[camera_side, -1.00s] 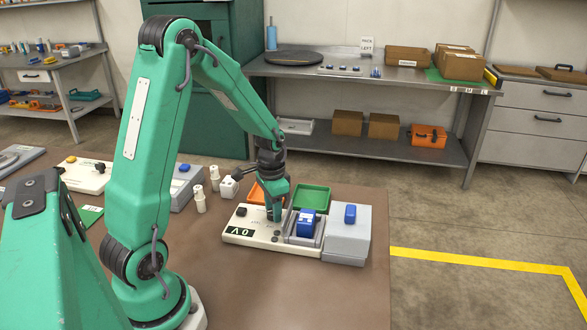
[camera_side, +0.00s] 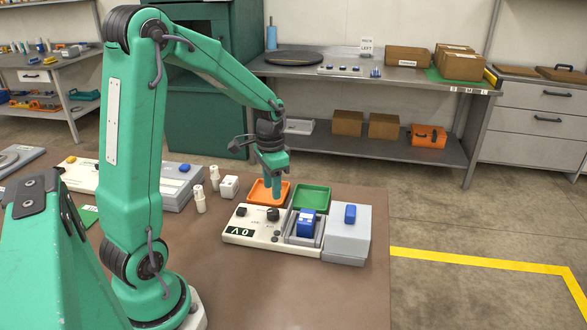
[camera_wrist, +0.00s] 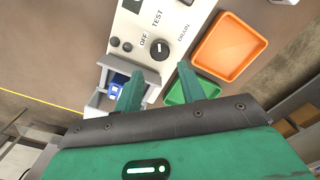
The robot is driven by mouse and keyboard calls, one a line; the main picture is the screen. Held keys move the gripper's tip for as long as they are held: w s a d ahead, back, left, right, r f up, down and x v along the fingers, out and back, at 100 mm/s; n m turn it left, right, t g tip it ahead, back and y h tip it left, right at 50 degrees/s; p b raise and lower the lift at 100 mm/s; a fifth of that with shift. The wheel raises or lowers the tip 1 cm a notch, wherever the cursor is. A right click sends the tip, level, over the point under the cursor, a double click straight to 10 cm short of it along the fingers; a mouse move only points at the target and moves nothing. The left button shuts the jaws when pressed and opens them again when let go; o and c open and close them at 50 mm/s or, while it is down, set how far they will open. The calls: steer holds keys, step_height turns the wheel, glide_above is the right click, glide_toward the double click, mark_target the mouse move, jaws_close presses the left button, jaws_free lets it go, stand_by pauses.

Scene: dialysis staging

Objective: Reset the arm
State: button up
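My gripper (camera_side: 272,191) is raised above the white test unit (camera_side: 262,236), near the orange tray (camera_side: 259,197) in the side view. Its two fingers stand apart in the wrist view (camera_wrist: 158,84), with nothing between them. The unit's black dial (camera_side: 273,214) is clear of the fingers. In the wrist view the dial (camera_wrist: 159,48) sits among the labels OFF, TEST and DRAIN. A blue block (camera_side: 306,223) sits in a grey cradle (camera_side: 291,238) beside the unit. The unit's display (camera_side: 240,231) is lit.
A green tray (camera_side: 312,197) lies behind the cradle. A grey box (camera_side: 347,240) with a blue part on top stands right of it. White cylinders (camera_side: 200,200) and a white block (camera_side: 229,187) stand left of the unit. The front of the brown table (camera_side: 300,295) is clear.

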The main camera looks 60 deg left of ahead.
steer(key=shift+r, duration=0.15)
steer(key=shift+d+r, duration=0.35)
steer(key=shift+r, duration=0.05)
steer(key=s+d+r+n+t, duration=0.1)
steer(key=s+d+r+t, duration=0.4)
steer(key=s+d+r, duration=0.7)
steer(key=shift+d+t, duration=0.3)
steer(key=shift+d, duration=0.95)
